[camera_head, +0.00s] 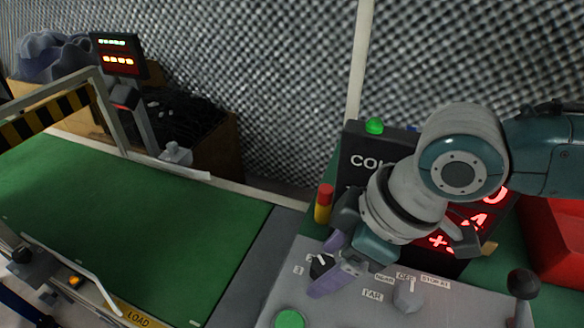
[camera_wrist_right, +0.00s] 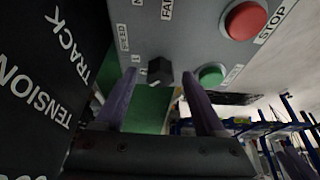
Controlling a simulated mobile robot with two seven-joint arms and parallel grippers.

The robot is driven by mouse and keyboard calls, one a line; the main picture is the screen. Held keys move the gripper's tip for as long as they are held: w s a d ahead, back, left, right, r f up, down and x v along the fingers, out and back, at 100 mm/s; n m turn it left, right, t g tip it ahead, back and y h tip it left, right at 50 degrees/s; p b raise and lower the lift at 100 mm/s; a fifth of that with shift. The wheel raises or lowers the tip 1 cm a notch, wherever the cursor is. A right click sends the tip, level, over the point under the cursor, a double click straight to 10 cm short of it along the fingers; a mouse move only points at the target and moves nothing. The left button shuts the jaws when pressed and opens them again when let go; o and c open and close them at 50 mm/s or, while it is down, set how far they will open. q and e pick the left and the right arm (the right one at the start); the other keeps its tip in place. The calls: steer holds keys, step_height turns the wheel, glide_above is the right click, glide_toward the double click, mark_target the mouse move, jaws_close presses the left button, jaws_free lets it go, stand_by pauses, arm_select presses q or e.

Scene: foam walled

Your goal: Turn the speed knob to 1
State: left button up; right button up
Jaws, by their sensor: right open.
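The speed knob (camera_wrist_right: 160,71) is a small black knob on the grey control panel (camera_wrist_right: 190,40), near a SPEED label (camera_wrist_right: 122,38). In the head view the knob (camera_head: 319,265) shows partly, beside my right gripper (camera_head: 330,263). My right gripper (camera_wrist_right: 159,76) is open. In the wrist view its two purple fingers lie on either side of the knob, with visible gaps to it. I cannot tell from the pictures how deep the fingertips reach or which number the knob points to. My left gripper is not in view.
A green button (camera_head: 290,319) and a grey knob (camera_head: 408,296) sit on the same panel. A red stop button (camera_wrist_right: 246,20) shows in the wrist view. A black sign (camera_head: 365,152) stands behind my right gripper. A green conveyor belt (camera_head: 130,220) lies to the left.

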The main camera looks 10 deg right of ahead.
jaws_close()
stand_by(0.6)
